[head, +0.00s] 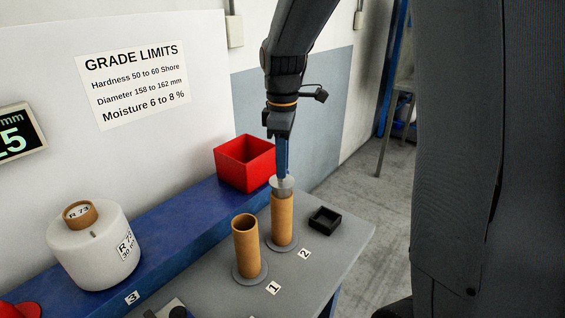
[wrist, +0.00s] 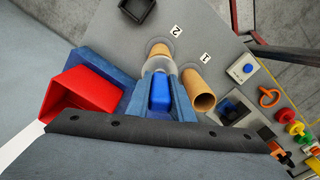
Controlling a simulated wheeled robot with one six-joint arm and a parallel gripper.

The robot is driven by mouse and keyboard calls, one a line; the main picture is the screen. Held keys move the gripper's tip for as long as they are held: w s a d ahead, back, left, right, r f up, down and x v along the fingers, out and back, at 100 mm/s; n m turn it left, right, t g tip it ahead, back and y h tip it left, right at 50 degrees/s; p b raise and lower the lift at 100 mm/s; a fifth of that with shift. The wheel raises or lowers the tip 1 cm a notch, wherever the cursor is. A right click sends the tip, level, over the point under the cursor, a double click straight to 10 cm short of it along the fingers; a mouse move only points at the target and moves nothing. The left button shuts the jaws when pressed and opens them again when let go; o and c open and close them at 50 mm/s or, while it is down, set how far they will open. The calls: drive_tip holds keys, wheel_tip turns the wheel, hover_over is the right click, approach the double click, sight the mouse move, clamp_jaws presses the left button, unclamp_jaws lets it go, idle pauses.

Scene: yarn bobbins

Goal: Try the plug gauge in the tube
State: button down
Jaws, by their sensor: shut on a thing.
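The plug gauge shows a pale grey disc (head: 283,182) with a grey plug beneath it. In the wrist view its blue handle (wrist: 160,94) sits between my fingers. My gripper (head: 282,160) is shut on the handle, pointing down above the brown tube (head: 282,222) at label 2. The grey plug is at this tube's mouth and seems partly inside; the depth is hidden. The tube stands upright on a round grey base. It also shows in the wrist view (wrist: 159,50). A second brown tube (head: 246,247) stands open and empty-looking at label 1.
A red bin (head: 232,166) stands behind the tubes on the blue ledge. A small black tray (head: 325,220) lies right of tube 2. A white bobbin (head: 92,252) stands at left. Several coloured items and a blue-buttoned box (wrist: 243,69) lie at right in the wrist view.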

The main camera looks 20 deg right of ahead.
drive_tip(key=shift+r, duration=0.15)
drive_tip(key=shift+r+p, duration=1.85)
drive_tip(key=shift+r, duration=1.8)
drive_tip(key=shift+f, duration=0.2)
drive_tip(key=shift+f+b, duration=1.3)
drive_tip(key=shift+f, duration=1.45)
drive_tip(key=shift+f+b, duration=0.35)
drive_tip(key=shift+f, duration=0.5)
drive_tip(key=shift+r+p, duration=1.15)
drive_tip(key=shift+r, duration=0.25)
drive_tip(key=shift+r+p, duration=0.5)
drive_tip(key=shift+r, duration=1.85)
